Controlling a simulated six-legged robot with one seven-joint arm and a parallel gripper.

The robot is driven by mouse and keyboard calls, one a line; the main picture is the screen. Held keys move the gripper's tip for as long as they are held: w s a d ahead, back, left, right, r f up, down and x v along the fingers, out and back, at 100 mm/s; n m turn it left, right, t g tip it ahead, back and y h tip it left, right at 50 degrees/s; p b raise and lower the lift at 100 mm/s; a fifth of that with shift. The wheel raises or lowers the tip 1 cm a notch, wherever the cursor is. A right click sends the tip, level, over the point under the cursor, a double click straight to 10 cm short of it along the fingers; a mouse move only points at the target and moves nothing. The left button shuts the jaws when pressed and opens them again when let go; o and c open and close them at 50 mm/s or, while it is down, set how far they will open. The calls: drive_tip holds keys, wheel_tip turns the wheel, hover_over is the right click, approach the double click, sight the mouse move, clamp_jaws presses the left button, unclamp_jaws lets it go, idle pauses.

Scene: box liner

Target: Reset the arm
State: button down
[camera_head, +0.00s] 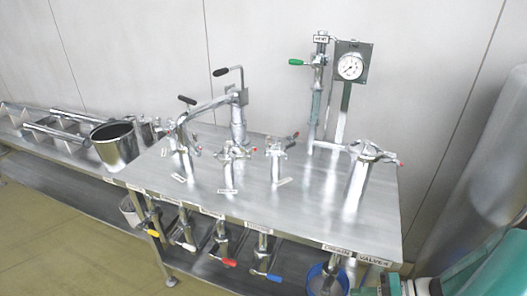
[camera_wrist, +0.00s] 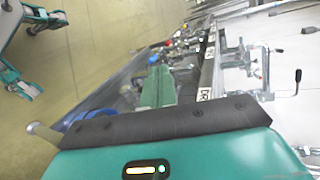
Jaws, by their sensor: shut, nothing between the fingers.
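My gripper (camera_wrist: 157,70) shows in the wrist view as two green fingers side by side, pointing away beyond the black-edged teal wrist housing. The fingers are together with nothing between them. They are over the floor beside the steel workbench, near the labelled front edge. In the head view, teal parts of my arm show at the lower right, by the bench's right front corner; the fingers cannot be made out there. The steel workbench (camera_head: 300,205) stands ahead, apart from the arm.
The bench carries several valve fittings, a pressure gauge (camera_head: 350,67) and a green-handled lever (camera_head: 296,62). Coloured valve handles hang under its front edge. A blue bucket (camera_head: 322,280) stands below the right end. A steel pot (camera_head: 115,145) is at left. Floor (camera_head: 60,235) at front left is clear.

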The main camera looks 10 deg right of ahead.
drive_tip(key=a+r+n+h, duration=0.2)
drive_tip(key=a+r+h, duration=0.2)
drive_tip(key=r, duration=0.5)
drive_tip(key=s+a+r+n+h, duration=0.1)
drive_tip(key=a+r+n+h, duration=0.2)
drive_tip(key=a+r, duration=0.6)
drive_tip(key=a+r+n+h, duration=0.2)
drive_tip(key=a+r+h, duration=0.3)
drive_tip(key=r, duration=0.5)
drive_tip(key=shift+s+a+r+n+g, duration=0.2)
drive_tip(key=shift+a+r+n+g, duration=0.15)
drive_tip(key=shift+a, duration=0.6)
drive_tip(key=c, duration=2.2)
unclamp_jaws()
drive_tip(key=shift+f, duration=0.1)
